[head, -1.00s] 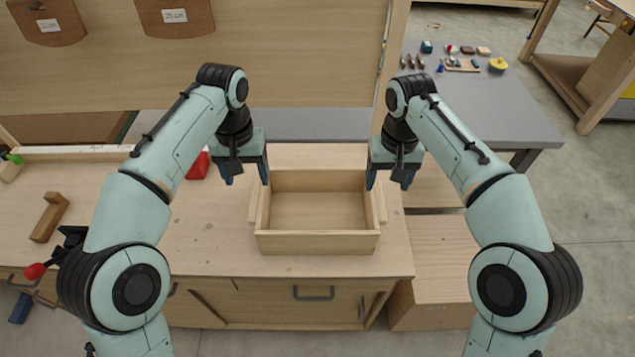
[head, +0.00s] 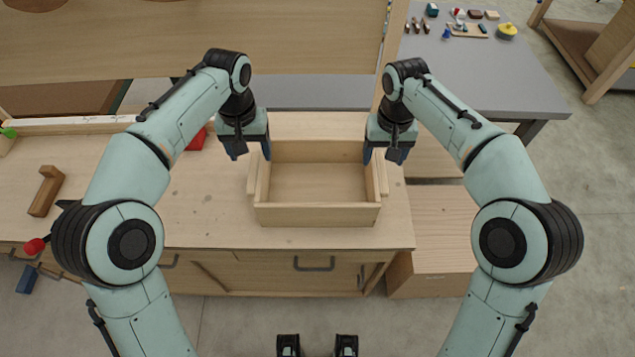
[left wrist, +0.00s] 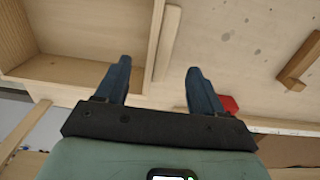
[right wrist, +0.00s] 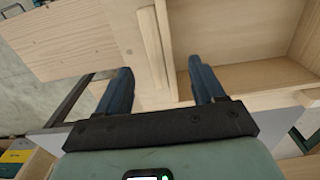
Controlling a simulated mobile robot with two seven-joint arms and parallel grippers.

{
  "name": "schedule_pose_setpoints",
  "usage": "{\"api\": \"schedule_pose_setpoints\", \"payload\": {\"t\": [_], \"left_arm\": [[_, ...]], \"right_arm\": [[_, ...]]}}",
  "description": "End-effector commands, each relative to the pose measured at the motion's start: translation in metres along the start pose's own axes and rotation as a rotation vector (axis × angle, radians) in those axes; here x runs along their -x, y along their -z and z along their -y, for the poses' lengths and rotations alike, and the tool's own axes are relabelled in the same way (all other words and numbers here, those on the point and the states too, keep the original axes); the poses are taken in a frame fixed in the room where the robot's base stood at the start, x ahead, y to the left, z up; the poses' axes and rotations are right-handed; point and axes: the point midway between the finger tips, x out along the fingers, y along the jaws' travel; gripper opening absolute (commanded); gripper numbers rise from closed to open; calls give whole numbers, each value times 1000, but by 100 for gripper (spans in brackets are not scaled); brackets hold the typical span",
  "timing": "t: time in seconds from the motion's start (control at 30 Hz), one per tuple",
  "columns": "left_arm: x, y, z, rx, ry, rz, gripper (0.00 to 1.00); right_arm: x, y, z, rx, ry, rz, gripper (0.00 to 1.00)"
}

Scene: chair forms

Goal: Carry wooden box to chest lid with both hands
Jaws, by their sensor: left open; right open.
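The wooden box (head: 317,215) is an open, empty tray with a raised strip on its left and right outer sides. It sits level on the workbench. My left gripper (head: 250,153) is open above the box's left wall. In the left wrist view the side strip (left wrist: 168,42) shows between its fingers. My right gripper (head: 384,158) is open above the right wall. In the right wrist view the other strip (right wrist: 151,42) shows between its fingers. Whether any finger touches the box, I cannot tell. The wooden chest's lid (head: 440,222) is bare, right of the bench and lower.
The workbench (head: 210,215) holds a red object (head: 197,140) and a wooden block (head: 46,190) left of the box. A grey table (head: 480,75) with small items stands at the back right. Floor is open at the right.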

Motion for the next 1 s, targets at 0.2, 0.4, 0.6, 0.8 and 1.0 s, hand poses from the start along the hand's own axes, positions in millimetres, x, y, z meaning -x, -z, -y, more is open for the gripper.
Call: {"api": "schedule_pose_setpoints", "payload": {"t": [0.2,0.4,0.6,0.8,1.0], "left_arm": [[-43,0,1,1,1,3,68],[-68,0,0,0,2,2,68],[-77,0,0,1,1,0,68],[-78,0,0,1,1,-1,68],[-77,0,0,1,1,-1,22]], "right_arm": [[-43,0,0,1,-1,5,68],[-68,0,0,0,-1,1,68],[-78,0,0,0,-1,-1,68],[-78,0,0,0,0,-1,68],[-77,0,0,0,0,-1,22]]}}
